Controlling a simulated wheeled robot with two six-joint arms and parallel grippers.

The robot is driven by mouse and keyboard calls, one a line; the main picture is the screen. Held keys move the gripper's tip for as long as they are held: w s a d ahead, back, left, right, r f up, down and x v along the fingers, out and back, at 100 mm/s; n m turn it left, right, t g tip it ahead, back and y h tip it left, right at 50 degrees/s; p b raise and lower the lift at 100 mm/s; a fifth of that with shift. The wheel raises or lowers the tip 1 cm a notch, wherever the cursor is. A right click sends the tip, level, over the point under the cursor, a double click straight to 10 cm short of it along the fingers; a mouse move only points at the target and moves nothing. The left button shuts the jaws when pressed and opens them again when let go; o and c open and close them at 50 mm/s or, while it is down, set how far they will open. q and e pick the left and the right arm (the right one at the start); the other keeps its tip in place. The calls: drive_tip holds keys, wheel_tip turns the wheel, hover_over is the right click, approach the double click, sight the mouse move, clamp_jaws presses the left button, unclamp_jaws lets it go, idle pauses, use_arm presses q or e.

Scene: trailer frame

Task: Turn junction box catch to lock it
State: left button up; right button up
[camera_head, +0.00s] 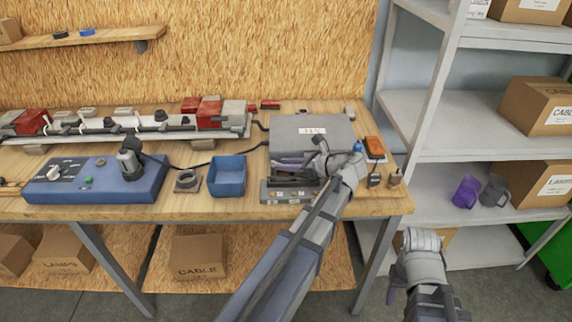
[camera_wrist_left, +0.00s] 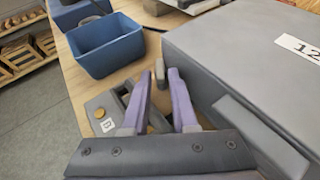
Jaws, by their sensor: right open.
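The grey junction box (camera_head: 312,130), with a white number label, lies on the bench with its lid down; its top also fills the right of the left wrist view (camera_wrist_left: 245,60). My left gripper (camera_head: 280,161) is at the box's front left, low over the bench. In the left wrist view its two purple fingers (camera_wrist_left: 161,75) are a narrow gap apart. A small grey upright piece (camera_wrist_left: 160,74), possibly the catch, shows between the fingertips; whether they touch it is unclear. My right gripper (camera_head: 421,240) is open, away from the box, off the bench's right end.
A grey block with yellow buttons (camera_head: 289,196) sits before the box. A blue bin (camera_head: 227,176) and a blue control box (camera_head: 95,181) stand to the left. An orange device (camera_head: 374,147) lies right of the box. Metal shelves (camera_head: 430,104) stand at the right.

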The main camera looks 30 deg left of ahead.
use_arm(q)
drive_tip(key=p+v, duration=0.2)
drive_tip(key=v, duration=0.5)
drive_tip(key=shift+d+r+p, duration=0.15)
drive_tip(key=shift+d+p, duration=0.2)
drive_tip(key=shift+p, duration=0.05)
drive_tip(key=shift+c, duration=0.2)
